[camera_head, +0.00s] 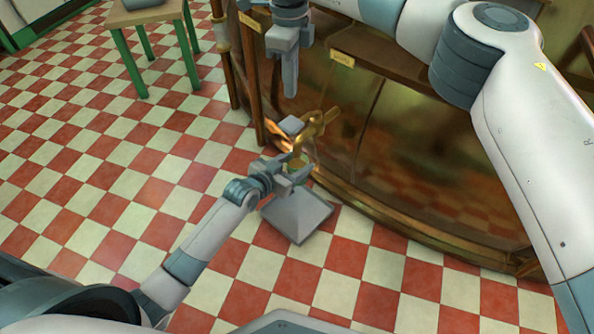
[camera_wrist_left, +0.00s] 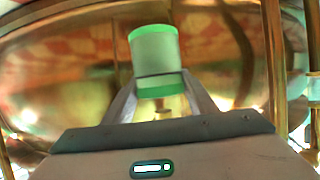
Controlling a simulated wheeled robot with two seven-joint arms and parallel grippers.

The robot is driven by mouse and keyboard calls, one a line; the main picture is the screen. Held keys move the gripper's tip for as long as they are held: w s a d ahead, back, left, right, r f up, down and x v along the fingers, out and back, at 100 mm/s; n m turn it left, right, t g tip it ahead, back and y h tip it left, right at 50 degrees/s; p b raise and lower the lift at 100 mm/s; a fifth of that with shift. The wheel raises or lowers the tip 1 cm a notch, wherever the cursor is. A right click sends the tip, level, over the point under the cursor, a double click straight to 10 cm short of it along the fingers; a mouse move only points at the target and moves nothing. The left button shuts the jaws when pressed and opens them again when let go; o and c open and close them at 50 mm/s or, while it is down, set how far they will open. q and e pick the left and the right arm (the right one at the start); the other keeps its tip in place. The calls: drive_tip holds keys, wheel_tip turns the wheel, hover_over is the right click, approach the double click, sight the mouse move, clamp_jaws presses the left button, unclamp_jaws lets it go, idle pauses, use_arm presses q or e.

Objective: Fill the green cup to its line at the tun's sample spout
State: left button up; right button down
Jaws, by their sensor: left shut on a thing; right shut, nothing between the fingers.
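The green cup (camera_wrist_left: 155,58) is pale with a green rim and a green lower band. It stands between the fingers of my left gripper (camera_wrist_left: 158,88) in the left wrist view. In the head view my left gripper (camera_head: 294,172) is shut on the cup, low in front of the tun (camera_head: 400,140). The brass sample spout (camera_head: 314,122) sticks out of the tun just above and beyond that gripper. The cup is mostly hidden there, and I cannot tell its line or any liquid. My right gripper (camera_head: 290,88) is shut and empty, pointing down above the spout.
A grey square stand (camera_head: 298,220) is below my left gripper on the red and white tiled floor. A small wooden table (camera_head: 147,14) with green legs stands at the upper left. The tun's lower rim curves along the right. The floor at the left is clear.

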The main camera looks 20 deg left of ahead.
sight(290, 169)
use_arm(q)
drive_tip(key=shift+s, duration=0.1)
drive_tip(key=shift+s+a+p, duration=0.35)
drive_tip(key=shift+s+p, duration=0.15)
drive_tip(key=shift+s, duration=0.15)
drive_tip(key=shift+s+a+p, duration=0.3)
drive_tip(key=shift+s+p, duration=0.15)
drive_tip(key=shift+s, duration=0.2)
drive_tip(key=s+a+p, duration=0.4)
drive_tip(key=s+p, duration=0.1)
drive_tip(key=s, duration=0.4)
drive_tip(key=shift+s+a, duration=0.35)
drive_tip(key=shift+s, duration=0.05)
idle(0.4)
drive_tip(key=shift+s, duration=0.15)
idle(0.5)
